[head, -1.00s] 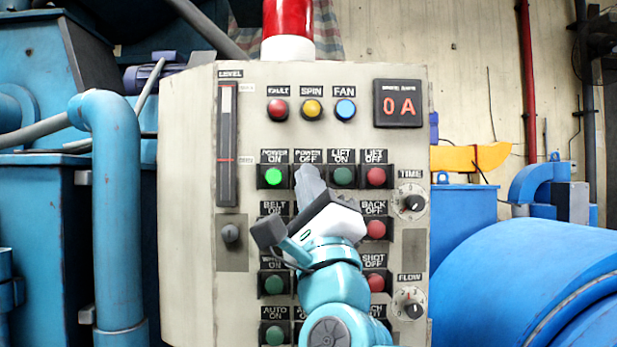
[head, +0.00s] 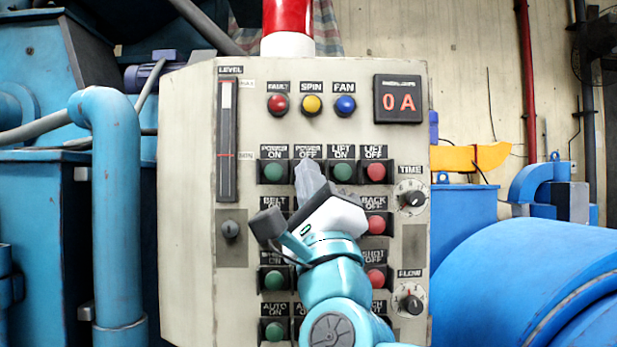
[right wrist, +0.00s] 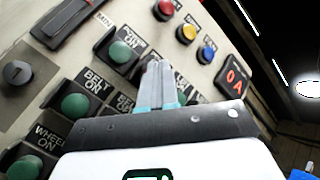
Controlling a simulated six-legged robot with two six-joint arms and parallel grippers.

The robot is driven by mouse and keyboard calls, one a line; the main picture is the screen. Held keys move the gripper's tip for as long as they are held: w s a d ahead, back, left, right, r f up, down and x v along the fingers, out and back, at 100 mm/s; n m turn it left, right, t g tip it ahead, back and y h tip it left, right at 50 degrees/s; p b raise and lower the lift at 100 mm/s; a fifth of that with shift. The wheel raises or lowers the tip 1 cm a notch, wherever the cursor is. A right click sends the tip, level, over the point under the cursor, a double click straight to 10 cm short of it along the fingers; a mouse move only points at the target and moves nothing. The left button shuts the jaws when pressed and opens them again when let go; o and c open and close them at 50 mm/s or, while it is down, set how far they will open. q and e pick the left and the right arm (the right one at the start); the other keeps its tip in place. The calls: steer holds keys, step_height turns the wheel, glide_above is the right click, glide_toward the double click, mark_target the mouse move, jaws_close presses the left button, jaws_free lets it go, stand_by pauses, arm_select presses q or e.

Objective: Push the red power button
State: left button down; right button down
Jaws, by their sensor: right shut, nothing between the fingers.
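The control panel (head: 185,230) faces me with rows of labelled buttons. The red power button under the POWER OFF label (head: 307,152) is hidden behind my right gripper. My right gripper (head: 307,168) is shut and empty, with its fingertips over that button's place; I cannot tell whether they touch it. In the right wrist view the shut fingers (right wrist: 157,75) point at the panel and cover the spot right of the POWER ON button. The green POWER ON button (head: 273,172) is unlit and also shows in the right wrist view (right wrist: 121,51). My left gripper is not in view.
The green LIFT ON button (head: 343,172) and red LIFT OFF button (head: 376,172) sit close right of my fingertips. A display (head: 398,101) reads 0 A. A blue pipe (head: 112,200) stands left of the panel, and a blue drum (head: 530,280) lies to the right.

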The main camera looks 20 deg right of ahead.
steer(key=shift+s, duration=0.25)
steer(key=shift+a, duration=0.1)
steer(key=s+b, duration=0.1)
steer(key=s, duration=0.1)
steer(key=s+a+b, duration=0.1)
steer(key=s, duration=0.1)
steer(key=shift+s+a, duration=0.15)
steer(key=shift+s, duration=0.25)
stand_by(1.0)
